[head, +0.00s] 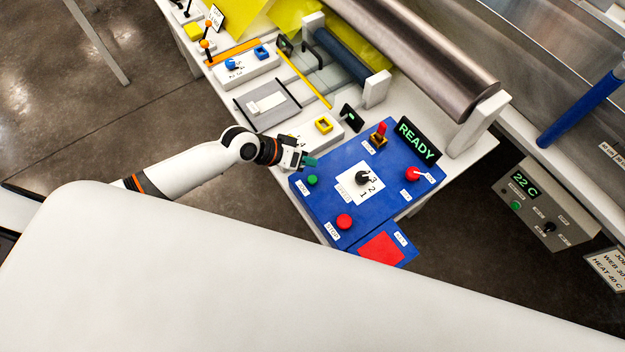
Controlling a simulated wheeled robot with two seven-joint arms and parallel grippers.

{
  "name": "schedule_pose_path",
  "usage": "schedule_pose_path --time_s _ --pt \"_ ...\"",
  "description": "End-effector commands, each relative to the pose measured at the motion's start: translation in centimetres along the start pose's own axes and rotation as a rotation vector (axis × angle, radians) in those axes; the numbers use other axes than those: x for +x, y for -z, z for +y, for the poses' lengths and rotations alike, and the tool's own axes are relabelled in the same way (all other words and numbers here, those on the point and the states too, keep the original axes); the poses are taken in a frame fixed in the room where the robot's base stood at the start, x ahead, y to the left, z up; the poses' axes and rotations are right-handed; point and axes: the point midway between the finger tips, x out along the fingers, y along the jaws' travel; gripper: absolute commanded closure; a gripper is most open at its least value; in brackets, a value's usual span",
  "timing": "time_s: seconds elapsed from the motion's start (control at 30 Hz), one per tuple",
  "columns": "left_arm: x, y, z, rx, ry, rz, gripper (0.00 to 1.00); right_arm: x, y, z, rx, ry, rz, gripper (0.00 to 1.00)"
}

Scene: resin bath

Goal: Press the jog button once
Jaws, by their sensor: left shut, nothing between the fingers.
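A blue control panel (328,203) lies on the white table, turned at an angle. A small green button (312,180) is near its left corner, with a white label beside it too small to read; I cannot confirm which button is the jog button. A red button (344,221) is at the panel's near side and another red knob (413,174) at its right. A dial (362,177) with numbers is in the middle. My left gripper (311,162) is shut and empty, just behind the green button, apparently above the panel's left edge. My right gripper is not in view.
A display reading READY (417,141) stands behind the panel. A red square pad (381,248) is at the near side. A steel roller (410,55) spans the back. A grey box (547,204) shows 22 C.

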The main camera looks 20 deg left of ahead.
Motion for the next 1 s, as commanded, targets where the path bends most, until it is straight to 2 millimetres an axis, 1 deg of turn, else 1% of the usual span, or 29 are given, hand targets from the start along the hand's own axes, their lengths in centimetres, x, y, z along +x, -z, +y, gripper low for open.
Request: schedule_pose_path --time_s 0.03,0.2,0.4,1.0 --pt "1.0 0.8 0.7 -0.001 0.000 0.000 1.00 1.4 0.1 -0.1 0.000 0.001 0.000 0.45" --pt "2.8 2.1 2.0 0.000 0.000 0.000 1.00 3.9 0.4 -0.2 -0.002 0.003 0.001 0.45" --pt "4.1 3.0 3.0 0.000 0.001 -0.001 1.00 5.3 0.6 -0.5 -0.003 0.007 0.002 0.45" --pt "4.2 3.1 3.1 0.000 0.000 0.000 1.00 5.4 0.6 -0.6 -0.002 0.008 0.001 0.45"
